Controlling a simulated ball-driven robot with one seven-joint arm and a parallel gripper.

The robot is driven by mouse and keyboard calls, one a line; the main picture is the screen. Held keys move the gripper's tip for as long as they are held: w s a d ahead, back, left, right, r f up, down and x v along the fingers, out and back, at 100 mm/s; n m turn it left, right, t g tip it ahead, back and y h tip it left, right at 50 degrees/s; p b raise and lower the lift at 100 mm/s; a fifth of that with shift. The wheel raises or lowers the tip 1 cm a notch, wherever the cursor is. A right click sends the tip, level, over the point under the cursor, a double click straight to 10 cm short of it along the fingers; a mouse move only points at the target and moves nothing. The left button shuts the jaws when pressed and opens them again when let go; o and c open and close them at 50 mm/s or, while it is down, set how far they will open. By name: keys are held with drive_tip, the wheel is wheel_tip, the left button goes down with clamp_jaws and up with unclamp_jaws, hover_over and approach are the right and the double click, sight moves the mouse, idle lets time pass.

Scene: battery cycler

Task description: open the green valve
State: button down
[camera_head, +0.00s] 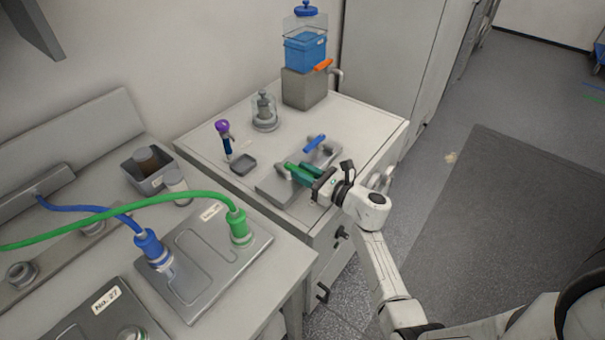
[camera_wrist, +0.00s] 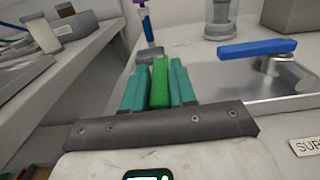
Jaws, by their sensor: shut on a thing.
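The green valve handle (camera_wrist: 159,82) sits between the two teal fingers of my gripper (camera_wrist: 158,84) in the wrist view, with a finger against each side. In the head view the green valve (camera_head: 293,168) is on the near left part of a grey metal plate (camera_head: 269,187) on the cabinet top. My gripper (camera_head: 305,172) reaches it from the right and hides part of it. The handle lies along the line of my fingers. The valve's base is mostly hidden by the fingers.
A purple-topped tool (camera_head: 224,137), a small dark tray (camera_head: 243,164) and a glass jar (camera_head: 265,112) stand behind. A blue tank (camera_head: 305,53) is farther back.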

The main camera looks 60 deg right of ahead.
drive_tip(key=c, duration=1)
unclamp_jaws()
drive_tip(key=shift+s, duration=0.1)
drive_tip(key=s, duration=0.3)
drive_tip(key=s+b, duration=0.1)
drive_tip(key=s, duration=0.6)
drive_tip(key=shift+s+a+b, duration=0.25)
drive_tip(key=shift+s+b, duration=0.05)
drive_tip(key=shift+b, duration=0.1)
drive_tip(key=shift+s, duration=0.1)
